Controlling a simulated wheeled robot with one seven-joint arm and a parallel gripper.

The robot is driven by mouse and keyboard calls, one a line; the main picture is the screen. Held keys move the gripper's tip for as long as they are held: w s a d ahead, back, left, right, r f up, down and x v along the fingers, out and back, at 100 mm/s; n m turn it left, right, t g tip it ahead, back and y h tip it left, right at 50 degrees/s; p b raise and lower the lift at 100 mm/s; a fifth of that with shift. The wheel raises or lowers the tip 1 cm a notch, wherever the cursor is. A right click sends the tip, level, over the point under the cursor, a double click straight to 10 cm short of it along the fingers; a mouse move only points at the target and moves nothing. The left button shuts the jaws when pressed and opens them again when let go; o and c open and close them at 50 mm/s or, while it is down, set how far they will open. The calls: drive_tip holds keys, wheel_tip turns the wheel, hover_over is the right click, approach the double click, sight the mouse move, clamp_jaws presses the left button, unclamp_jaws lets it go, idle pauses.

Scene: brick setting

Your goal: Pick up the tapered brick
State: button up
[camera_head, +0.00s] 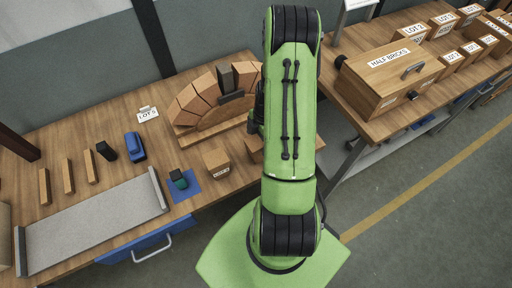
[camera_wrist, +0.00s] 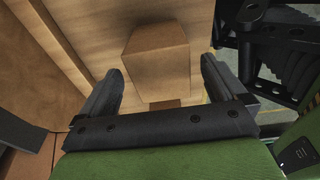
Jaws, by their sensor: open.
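A tan block with a narrowing outline (camera_wrist: 158,62), which looks like the tapered brick, lies between the fingers of my gripper (camera_wrist: 162,70) in the wrist view. My gripper is open, with one finger on each side of the block and visible gaps on both sides. In the head view my green arm hides the gripper and most of this spot. A curved row of reddish tapered bricks (camera_head: 188,97) rests on a wooden arch form (camera_head: 212,122) left of the arm.
A small labelled wooden box (camera_head: 217,162) stands left of my arm. Left on the bench are a blue tool (camera_head: 135,146), a grey tray (camera_head: 95,222) and thin wooden pieces (camera_head: 68,176). A half-bricks box (camera_head: 388,78) stands on the right bench.

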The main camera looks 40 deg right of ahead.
drive_tip(key=f, duration=0.3)
drive_tip(key=a+f, duration=0.1)
drive_tip(key=f, duration=0.1)
drive_tip(key=shift+w+f, duration=0.2)
drive_tip(key=c, duration=1.3)
